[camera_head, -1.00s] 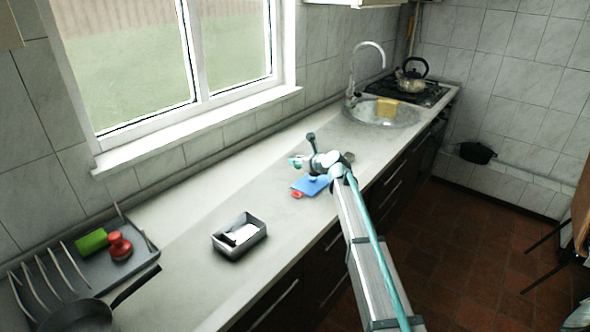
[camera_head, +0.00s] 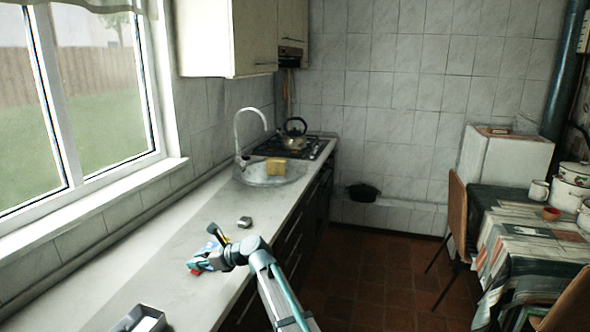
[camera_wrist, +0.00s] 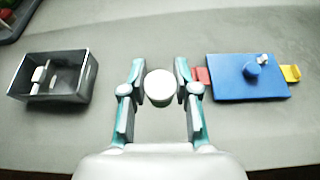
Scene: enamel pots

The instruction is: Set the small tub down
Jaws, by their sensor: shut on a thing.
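The small tub (camera_wrist: 160,87) shows in the wrist view as a round white top between my two teal fingers. My gripper (camera_wrist: 159,72) is shut on it. Its sides are hidden below the top, and I cannot tell whether its base touches the counter. In the head view my gripper (camera_head: 197,262) is low over the grey counter (camera_head: 160,268). The tub cannot be made out there.
A grey open box (camera_wrist: 52,78) with white pieces inside stands to the left in the wrist view. A blue board (camera_wrist: 245,80) with red and yellow tabs lies close on the right. A small grey object (camera_head: 245,222) and the sink (camera_head: 262,180) are farther along.

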